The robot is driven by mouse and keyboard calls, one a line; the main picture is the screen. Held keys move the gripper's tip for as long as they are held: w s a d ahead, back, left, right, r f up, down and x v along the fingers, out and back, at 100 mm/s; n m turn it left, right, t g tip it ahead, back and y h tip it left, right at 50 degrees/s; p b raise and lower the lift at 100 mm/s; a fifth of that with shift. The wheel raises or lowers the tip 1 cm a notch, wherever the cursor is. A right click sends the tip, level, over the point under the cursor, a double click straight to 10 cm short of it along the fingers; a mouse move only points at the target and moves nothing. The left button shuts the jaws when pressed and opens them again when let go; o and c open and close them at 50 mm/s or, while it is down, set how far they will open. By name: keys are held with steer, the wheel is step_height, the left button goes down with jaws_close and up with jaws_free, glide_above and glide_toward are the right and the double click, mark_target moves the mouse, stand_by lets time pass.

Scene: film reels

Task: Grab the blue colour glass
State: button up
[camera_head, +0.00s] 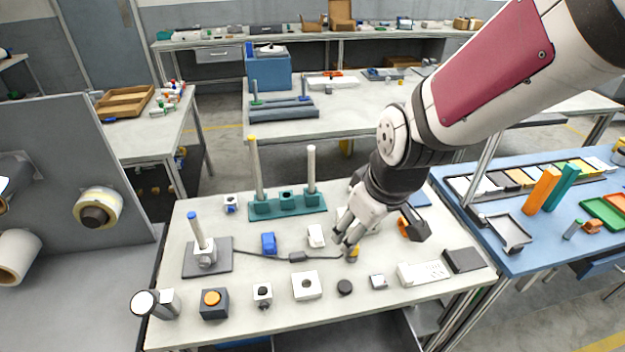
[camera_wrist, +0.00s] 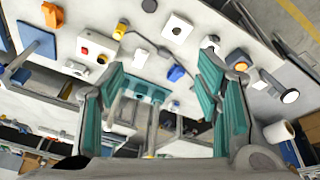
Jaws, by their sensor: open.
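No clear drinking glass shows. A small blue block (camera_head: 268,243) stands on the white table, left of a small white block (camera_head: 316,236); I cannot tell whether it is glass. The blue block also shows in the wrist view (camera_wrist: 176,73), between and beyond the finger pads. A rod with a blue top (camera_head: 196,228) stands on a grey plate at the left. My gripper (camera_head: 383,234) is over the right half of the table, right of the blue block and apart from it. Its teal-padded fingers (camera_wrist: 163,70) are spread and nothing is between them.
A teal holder (camera_head: 287,203) with two tall rods stands behind the blue block. A dark cable (camera_head: 262,256) crosses in front. An orange-button box (camera_head: 213,303), a white square (camera_head: 307,286) and a power strip (camera_head: 423,273) lie along the front.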

steer(key=s+a+f+n+g+p, duration=0.1)
steer(key=s+a+f+n, duration=0.15)
steer(key=f, duration=0.45)
steer(key=s+a+f+n, duration=0.2)
steer(key=a+f, duration=0.2)
steer(key=f, duration=0.3)
steer(key=s+a+f+n+g+p, duration=0.1)
steer(key=s+a+f+n, duration=0.25)
steer(key=f, duration=0.45)
steer(key=s+d+f+n+g+h+p, duration=0.15)
steer(key=s+f+n, duration=0.35)
steer(key=s+f, duration=1)
steer(key=f+b, duration=0.1)
steer(key=f, duration=0.2)
steer(key=w+f+b, duration=0.1)
steer(key=f+b, duration=0.1)
steer(key=f, duration=0.1)
steer(key=f+b, duration=0.1)
steer(key=f, duration=0.2)
steer(key=shift+w+a+f, duration=0.2)
steer(key=shift+w, duration=0.15)
steer(key=shift+s+f+b, duration=0.1)
steer(key=shift+f+b, duration=0.25)
steer(key=shift+f, duration=0.05)
